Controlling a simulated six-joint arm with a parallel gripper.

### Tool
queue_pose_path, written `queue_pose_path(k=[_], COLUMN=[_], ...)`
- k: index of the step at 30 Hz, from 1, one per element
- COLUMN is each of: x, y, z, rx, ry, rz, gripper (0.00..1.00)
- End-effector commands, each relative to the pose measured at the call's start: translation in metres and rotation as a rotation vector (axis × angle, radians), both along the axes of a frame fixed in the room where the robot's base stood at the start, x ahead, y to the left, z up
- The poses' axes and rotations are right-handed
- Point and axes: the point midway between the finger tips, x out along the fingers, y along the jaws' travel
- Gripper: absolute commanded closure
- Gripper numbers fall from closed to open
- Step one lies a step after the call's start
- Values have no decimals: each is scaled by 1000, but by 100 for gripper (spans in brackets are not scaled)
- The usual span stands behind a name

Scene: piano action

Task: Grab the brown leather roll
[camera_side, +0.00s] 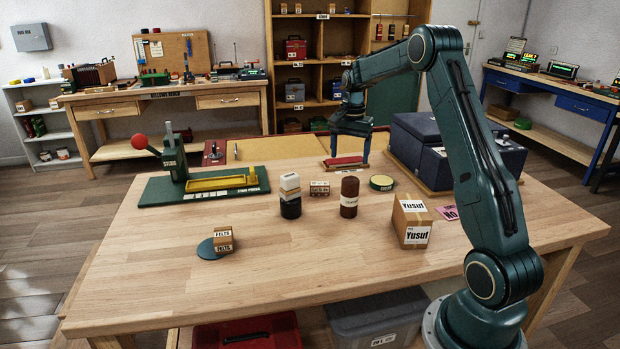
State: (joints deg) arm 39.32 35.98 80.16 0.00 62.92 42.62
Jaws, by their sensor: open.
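The brown leather roll (349,187) stands upright on the wooden table, a dark brown cylinder with a pale label band around it. My gripper (348,160) points down behind and above the roll, near the back edge of the table. Its two blue fingers are spread apart, one on each side of a red flat piece on the table. I cannot tell how high the fingertips are above the surface. The roll stands apart from the gripper, nearer to the camera.
Near the roll are a black cylinder with white blocks (290,205), a small labelled box (319,189), a round green tin (381,183) and a cardboard box (411,222). A green press (205,187) stands at left, dark blue bins (450,150) at right. The front table is mostly clear.

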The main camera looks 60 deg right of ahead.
Motion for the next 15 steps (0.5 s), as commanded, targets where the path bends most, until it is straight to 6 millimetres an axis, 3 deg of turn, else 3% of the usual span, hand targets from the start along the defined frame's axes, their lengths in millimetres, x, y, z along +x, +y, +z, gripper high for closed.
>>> queue_pose_path(k=[5, 15], x=[-2, -2], y=[-15, -16], z=[-14, -21], rx=[11, 12], ry=[12, 14], rz=[-47, -51], gripper=[24, 24])
